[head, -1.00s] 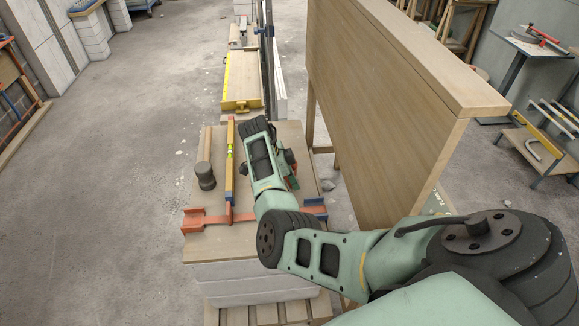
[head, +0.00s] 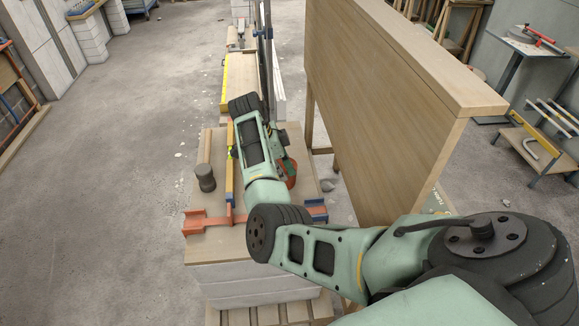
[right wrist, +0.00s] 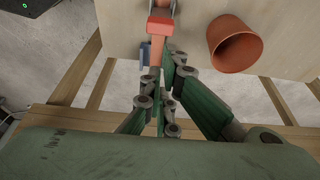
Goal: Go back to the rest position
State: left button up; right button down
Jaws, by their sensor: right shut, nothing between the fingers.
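My right arm comes in from the lower right in the head view, and its forearm reaches over the wooden-topped stack (head: 240,243). The right gripper is largely hidden by the wrist there. In the right wrist view the right gripper (right wrist: 166,66) is shut and empty, its fingers pointing down over the wooden top. An orange bar end (right wrist: 160,26) lies in line with the fingers; I cannot tell whether they touch. A terracotta pot (right wrist: 236,44) is right of the fingers, apart from them. My left gripper is not in view.
A mallet (head: 205,178), a yellow level (head: 230,185) and an orange clamp bar (head: 205,220) lie on the stack's top, close to my forearm. A tall wooden panel (head: 385,110) stands to the right of the arm. The concrete floor (head: 110,200) on the left is clear.

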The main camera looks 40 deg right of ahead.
jog(key=shift+w+a+r, duration=0.1)
jog(key=shift+a+r, duration=0.15)
jog(key=shift+r, duration=0.1)
jog(key=s+d+f+n+t+h, duration=0.25)
jog(key=s+f+n, duration=0.45)
jog(key=s+n, duration=0.4)
jog(key=s+a+r+n+t+y, duration=0.25)
jog(key=s+a+n+y, duration=0.35)
jog(key=s+a+n, duration=1.15)
notch_tip(320, 180, down, 26)
jog(key=s+a+f+m, duration=0.1)
jog(key=s+a+m, duration=0.1)
jog(key=s, duration=0.1)
jog(key=s+d+f+g, duration=0.2)
jog(key=s+f, duration=1.4)
jog(key=shift+s+d, duration=0.4)
